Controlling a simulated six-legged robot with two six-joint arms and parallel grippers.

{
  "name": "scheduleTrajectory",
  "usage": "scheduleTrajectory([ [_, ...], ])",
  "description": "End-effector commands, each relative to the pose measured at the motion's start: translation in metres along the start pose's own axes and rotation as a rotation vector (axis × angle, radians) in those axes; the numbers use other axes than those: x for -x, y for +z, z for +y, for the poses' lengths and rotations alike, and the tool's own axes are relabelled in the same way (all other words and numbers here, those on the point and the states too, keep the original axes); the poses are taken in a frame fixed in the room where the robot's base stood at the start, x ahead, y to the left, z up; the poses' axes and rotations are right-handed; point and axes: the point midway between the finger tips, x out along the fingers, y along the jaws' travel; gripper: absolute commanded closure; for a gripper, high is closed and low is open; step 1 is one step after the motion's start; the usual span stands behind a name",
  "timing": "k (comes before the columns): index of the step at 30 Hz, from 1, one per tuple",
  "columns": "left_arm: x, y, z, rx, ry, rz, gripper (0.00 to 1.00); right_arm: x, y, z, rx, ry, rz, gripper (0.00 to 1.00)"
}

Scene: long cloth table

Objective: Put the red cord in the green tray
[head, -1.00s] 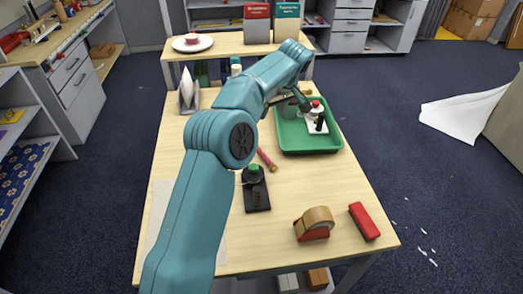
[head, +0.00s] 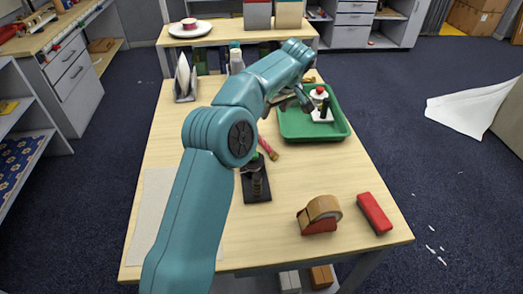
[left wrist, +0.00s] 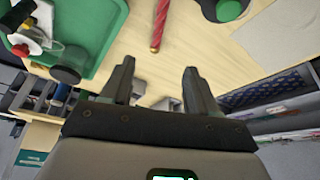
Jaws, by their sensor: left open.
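The red cord (head: 268,148) lies on the table just left of the green tray, partly hidden by my arm in the head view. In the left wrist view the red twisted cord (left wrist: 159,25) lies beyond the fingertips, apart from them. The green tray (head: 290,134) is right of the cord, and its corner shows in the left wrist view (left wrist: 98,25). My right gripper is not in view.
A white-based device with a red knob (head: 320,93) stands in the tray. A black device (head: 257,185) is near the cord. A tape dispenser (head: 319,213) and red block (head: 374,213) lie at front right.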

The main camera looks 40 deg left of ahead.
Motion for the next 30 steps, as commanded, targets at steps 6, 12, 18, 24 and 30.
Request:
scheduleTrajectory([
  [6, -0.026, 0.008, 0.001, -0.001, -0.003, -0.002, 0.4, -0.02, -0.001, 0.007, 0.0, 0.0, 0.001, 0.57],
  [12, -0.066, 0.006, 0.001, -0.002, -0.006, -0.003, 0.4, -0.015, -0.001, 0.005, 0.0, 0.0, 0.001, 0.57],
  [18, -0.109, 0.006, 0.001, -0.002, -0.004, -0.002, 0.4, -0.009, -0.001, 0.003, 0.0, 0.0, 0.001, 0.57],
  [24, -0.129, 0.006, 0.001, -0.001, -0.002, -0.001, 0.4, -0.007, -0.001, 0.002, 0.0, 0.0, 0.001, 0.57],
  [30, -0.153, 0.004, -0.002, -0.001, -0.005, -0.004, 0.4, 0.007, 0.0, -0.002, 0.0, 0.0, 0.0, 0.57],
])
